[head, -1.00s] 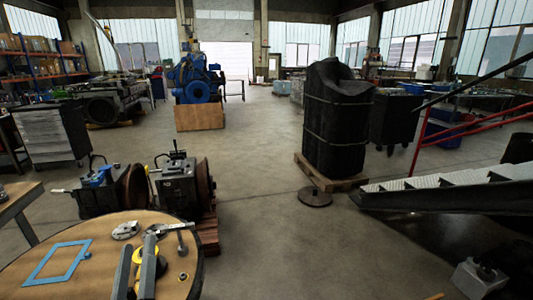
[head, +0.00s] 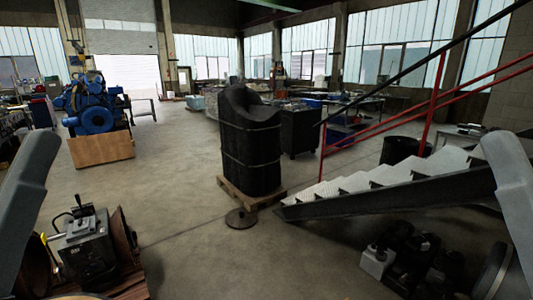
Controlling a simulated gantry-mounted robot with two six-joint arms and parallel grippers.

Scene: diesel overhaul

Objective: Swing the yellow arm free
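Grey smooth links, which look like my own arms, come in at the left and right edges. Neither gripper shows, so I cannot see their fingers or anything in them.
A black wrapped bundle stands on a wooden pallet (head: 234,195) in the middle, with a round floor plate (head: 241,218) before it. Metal stairs (head: 390,185) with a red railing (head: 432,95) rise right. Dark machine parts (head: 430,262) lie lower right. Left-centre floor is open.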

